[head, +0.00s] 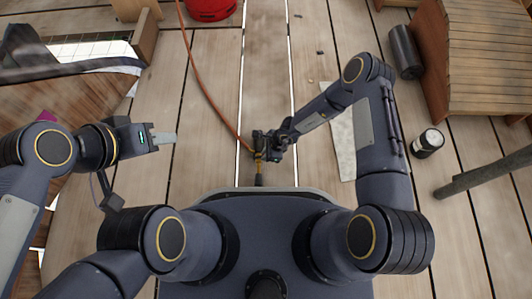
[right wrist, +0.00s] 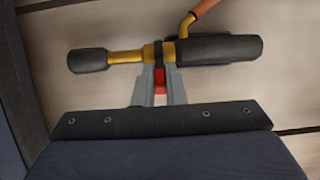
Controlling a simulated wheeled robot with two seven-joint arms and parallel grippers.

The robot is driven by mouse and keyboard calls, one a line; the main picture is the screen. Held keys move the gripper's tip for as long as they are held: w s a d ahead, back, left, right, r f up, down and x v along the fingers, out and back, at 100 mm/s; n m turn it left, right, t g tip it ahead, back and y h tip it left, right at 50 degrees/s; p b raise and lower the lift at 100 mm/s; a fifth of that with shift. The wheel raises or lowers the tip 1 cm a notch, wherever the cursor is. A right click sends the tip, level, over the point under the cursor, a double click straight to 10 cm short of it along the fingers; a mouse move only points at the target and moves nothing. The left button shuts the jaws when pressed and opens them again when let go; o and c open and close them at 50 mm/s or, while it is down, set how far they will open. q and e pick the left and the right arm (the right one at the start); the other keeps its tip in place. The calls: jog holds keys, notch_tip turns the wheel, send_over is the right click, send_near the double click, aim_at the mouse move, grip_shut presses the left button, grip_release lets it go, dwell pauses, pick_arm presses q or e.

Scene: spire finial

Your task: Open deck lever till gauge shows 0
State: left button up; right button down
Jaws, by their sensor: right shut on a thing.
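A yellow-and-black torch-like fitting (right wrist: 140,56) with a red lever-like part (right wrist: 159,80) lies across the right wrist view. My right gripper (right wrist: 159,90) has its fingers on either side of the red part, just below the fitting's black band. In the head view my right gripper (head: 272,146) is low over the deck, by the yellow fitting (head: 259,172). My left gripper (head: 165,138) is away to the left over the deck, holding nothing that I can see; its finger gap is unclear. A black cylinder with a white round face (head: 430,138) stands right; no gauge reading is legible.
An orange hose (head: 203,90) runs from near a red container (head: 210,9) down to the fitting. A wooden structure (head: 485,55), a dark roll (head: 405,52) and a grey pole (head: 485,172) are at right. A pale sheet (head: 341,142) lies right of the gripper. Planks upper centre are mostly clear.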

jog(key=shift+a+r, duration=0.1)
jog(key=shift+a+r+h+p, duration=0.1)
jog(key=shift+a+h+p, duration=0.2)
jog(key=shift+h, duration=0.3)
jog(key=shift+a+r+h, duration=0.1)
jog(key=shift+a+h, duration=0.15)
jog(key=shift+h, duration=0.45)
jog(key=a+h, duration=0.1)
jog(key=h, duration=0.1)
jog(key=a+h, duration=0.1)
jog(key=h, duration=0.1)
jog(key=shift+a+h+b, duration=0.1)
jog(key=shift+h+b, duration=0.2)
jog(key=shift+b, duration=0.05)
jog(key=shift+a+f+h, duration=0.15)
jog(key=shift+a+h, duration=0.4)
jog(key=shift+h, duration=0.65)
jog(key=shift+a+f+h, duration=0.15)
jog(key=shift+a+h, duration=0.35)
jog(key=shift+h, duration=0.7)
jog(key=c, duration=1.5)
grip_release()
